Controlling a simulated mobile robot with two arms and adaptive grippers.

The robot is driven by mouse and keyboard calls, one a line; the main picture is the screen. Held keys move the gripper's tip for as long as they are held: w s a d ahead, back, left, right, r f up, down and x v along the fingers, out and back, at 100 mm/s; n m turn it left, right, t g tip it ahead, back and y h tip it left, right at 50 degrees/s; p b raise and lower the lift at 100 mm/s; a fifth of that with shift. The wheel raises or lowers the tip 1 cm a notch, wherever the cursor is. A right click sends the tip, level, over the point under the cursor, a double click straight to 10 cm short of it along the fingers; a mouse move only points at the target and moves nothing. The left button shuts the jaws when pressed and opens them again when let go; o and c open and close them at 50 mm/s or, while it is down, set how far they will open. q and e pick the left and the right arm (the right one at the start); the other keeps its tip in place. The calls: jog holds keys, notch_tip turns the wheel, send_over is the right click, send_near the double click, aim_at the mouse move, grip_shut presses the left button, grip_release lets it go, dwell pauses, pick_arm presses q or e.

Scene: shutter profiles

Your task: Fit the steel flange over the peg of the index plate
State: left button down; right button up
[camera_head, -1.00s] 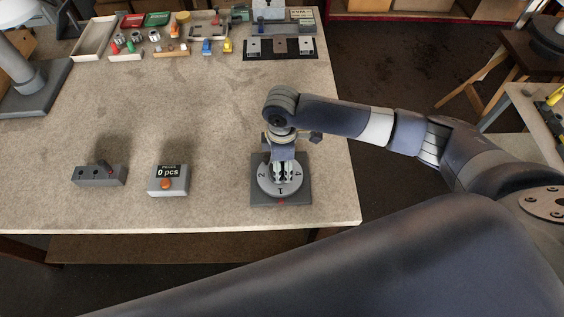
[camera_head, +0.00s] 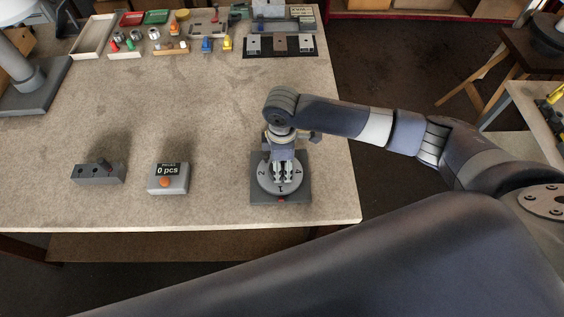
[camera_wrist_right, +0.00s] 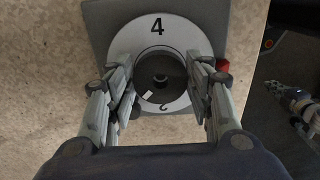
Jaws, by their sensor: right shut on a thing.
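The index plate is a grey square base (camera_head: 301,195) with a light round dial (camera_head: 262,184) marked with numbers, near the table's front right. My right gripper (camera_head: 283,176) points down over the dial's middle. In the right wrist view the right gripper (camera_wrist_right: 162,76) has its fingers on both sides of a dark grey ring, which looks like the steel flange (camera_wrist_right: 160,52), and is shut on it. The ring appears centred over the dial, with a small round peg end (camera_wrist_right: 162,78) showing inside it. How far down the ring sits cannot be told.
A grey counter box (camera_head: 168,181) reading "0 pcs" with an orange button stands left of the plate. A grey block with holes (camera_head: 97,173) stands farther left. Trays and small parts line the table's back. The table's middle is clear.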

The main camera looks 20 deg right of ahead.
jog(key=shift+f, duration=0.5)
jog(key=o, duration=1.4)
jog(key=shift+o, duration=0.2)
notch_tip(320, 180, up, 12)
